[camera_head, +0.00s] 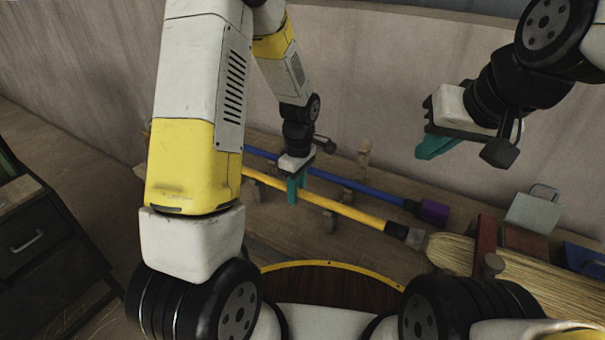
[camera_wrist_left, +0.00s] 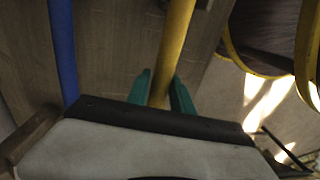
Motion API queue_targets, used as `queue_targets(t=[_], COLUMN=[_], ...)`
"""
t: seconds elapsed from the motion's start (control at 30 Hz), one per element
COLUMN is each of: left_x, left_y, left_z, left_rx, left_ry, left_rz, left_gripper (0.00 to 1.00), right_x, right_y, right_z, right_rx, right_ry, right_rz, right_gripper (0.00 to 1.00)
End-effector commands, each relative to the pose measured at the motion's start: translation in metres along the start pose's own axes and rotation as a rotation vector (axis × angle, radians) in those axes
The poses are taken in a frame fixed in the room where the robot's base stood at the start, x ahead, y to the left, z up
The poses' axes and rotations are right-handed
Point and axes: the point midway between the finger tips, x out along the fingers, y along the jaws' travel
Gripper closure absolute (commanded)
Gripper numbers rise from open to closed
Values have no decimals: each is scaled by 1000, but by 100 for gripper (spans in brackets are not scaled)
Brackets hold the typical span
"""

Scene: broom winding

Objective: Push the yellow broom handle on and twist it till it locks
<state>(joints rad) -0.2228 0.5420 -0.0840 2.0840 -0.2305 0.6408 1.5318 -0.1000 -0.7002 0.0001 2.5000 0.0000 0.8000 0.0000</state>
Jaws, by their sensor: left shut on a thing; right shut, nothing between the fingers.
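The yellow broom handle (camera_head: 345,209) lies across wooden supports on the bench, slanting down to the right. Its right end meets the dark and grey collar (camera_head: 414,238) of the broom head (camera_head: 455,254), which has straw-coloured bristles. I cannot tell whether the joint is locked. My left gripper (camera_head: 296,192) is shut on the handle left of its middle, with teal fingers on either side. The wrist view shows the yellow handle (camera_wrist_left: 174,55) between those fingers (camera_wrist_left: 162,97). My right gripper (camera_head: 434,149) is shut and empty, raised above the bench to the right.
A blue handle (camera_head: 340,182) with a purple end (camera_head: 433,212) lies behind the yellow one. Small wooden supports (camera_head: 329,222) and a wooden peg (camera_head: 364,153) stand nearby. A reddish block (camera_head: 486,243) stands by the bristles. A grey-green box (camera_head: 531,211) sits at the right; a wall rises behind.

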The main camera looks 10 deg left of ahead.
Motion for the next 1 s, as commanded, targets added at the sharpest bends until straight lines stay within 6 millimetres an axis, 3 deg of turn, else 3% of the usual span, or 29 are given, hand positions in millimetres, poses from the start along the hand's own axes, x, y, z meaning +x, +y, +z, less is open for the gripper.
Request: queue_targets(t=[0.27,0.6,1.0], left_x=[0,0,1], left_y=[0,0,-1], left_z=[6,8,8], left_rx=[4,6,8], left_ry=[-6,-7,-8], left_rz=[21,251,311], left_gripper=[100,100,100], right_x=[0,0,0], right_y=[0,0,0], right_z=[0,0,0], right_rx=[0,0,0], right_ry=[0,0,0], right_rz=[0,0,0], right_gripper=[100,100,100])
